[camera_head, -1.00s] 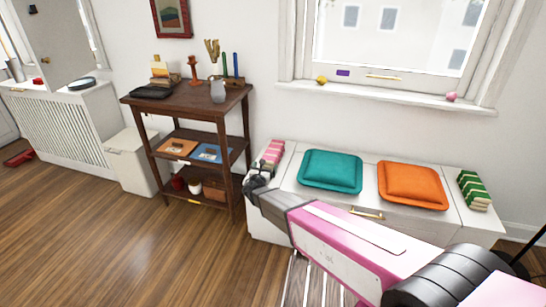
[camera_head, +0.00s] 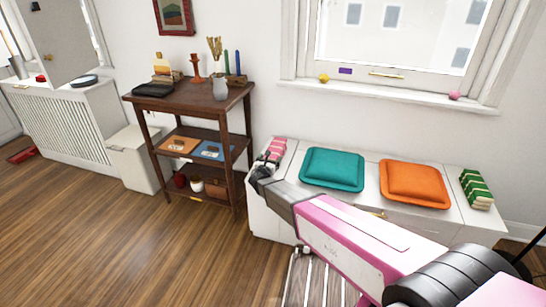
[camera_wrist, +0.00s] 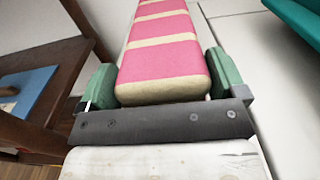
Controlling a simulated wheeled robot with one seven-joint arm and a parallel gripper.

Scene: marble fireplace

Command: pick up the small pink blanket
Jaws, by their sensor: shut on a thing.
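The small pink blanket (camera_head: 275,150) is folded, with pink and cream stripes. It lies at the left end of the white bench under the window. In the wrist view the blanket (camera_wrist: 165,55) fills the upper middle. My gripper (camera_wrist: 163,85) has its two green-padded fingers on either side of the blanket's near end, shut on it. In the head view my gripper (camera_head: 264,172) is at the blanket's near end and partly hides it.
On the white bench (camera_head: 290,190) a teal cushion (camera_head: 332,169) and an orange cushion (camera_head: 414,184) lie right of the blanket, with a green striped folded blanket (camera_head: 476,189) at the far right. A dark wooden shelf (camera_head: 226,118) stands close on the left. Open floor lies at the front left.

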